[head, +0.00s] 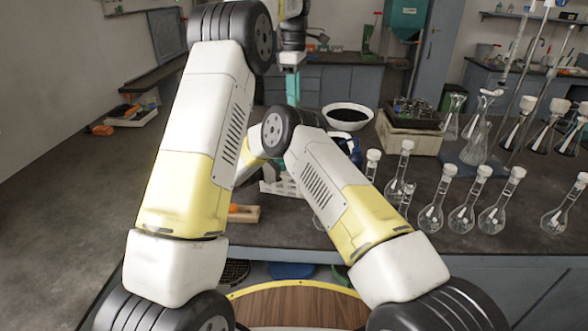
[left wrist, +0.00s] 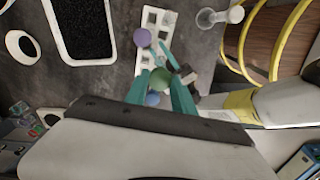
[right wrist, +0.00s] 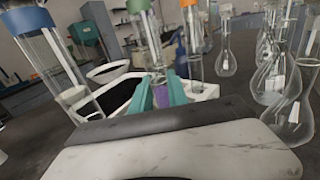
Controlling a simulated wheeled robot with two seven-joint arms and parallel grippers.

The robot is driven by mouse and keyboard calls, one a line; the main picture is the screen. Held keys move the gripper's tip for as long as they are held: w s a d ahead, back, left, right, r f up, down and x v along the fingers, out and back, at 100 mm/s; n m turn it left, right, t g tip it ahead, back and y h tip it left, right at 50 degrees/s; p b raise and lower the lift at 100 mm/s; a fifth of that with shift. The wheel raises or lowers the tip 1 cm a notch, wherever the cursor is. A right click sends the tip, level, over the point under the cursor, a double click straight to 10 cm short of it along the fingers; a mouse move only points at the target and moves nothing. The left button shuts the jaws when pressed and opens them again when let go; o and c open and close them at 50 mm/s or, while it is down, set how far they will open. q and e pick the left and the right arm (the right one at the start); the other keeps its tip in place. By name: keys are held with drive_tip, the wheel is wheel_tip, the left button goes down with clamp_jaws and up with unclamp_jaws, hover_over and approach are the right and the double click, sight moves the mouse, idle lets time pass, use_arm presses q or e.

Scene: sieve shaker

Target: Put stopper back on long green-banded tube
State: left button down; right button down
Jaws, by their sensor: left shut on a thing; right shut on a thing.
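My left gripper (head: 292,88) points down above the bench in the head view. In the left wrist view its teal fingers (left wrist: 161,72) are shut around a small green round piece, apparently the stopper (left wrist: 160,76). My right gripper (right wrist: 160,92) is shut on a clear tube, low in the right wrist view. A tall clear tube (right wrist: 150,40) with a green band rises just behind its fingers and seems to be the one held. A purple piece shows between the fingers. My arm hides the right gripper in the head view. I cannot tell whether stopper and tube touch.
A white rack (left wrist: 152,55) lies below the left gripper, with a purple ball (left wrist: 141,37) near it. A white-rimmed black tray (left wrist: 82,28) is beside it. Tubes with blue (right wrist: 25,18) and orange bands stand around the right gripper. Several stoppered flasks (head: 462,215) stand at right.

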use_arm(q)
drive_tip(key=shift+f, duration=2.45)
drive_tip(key=shift+f, duration=0.9)
drive_tip(key=shift+f, duration=0.6)
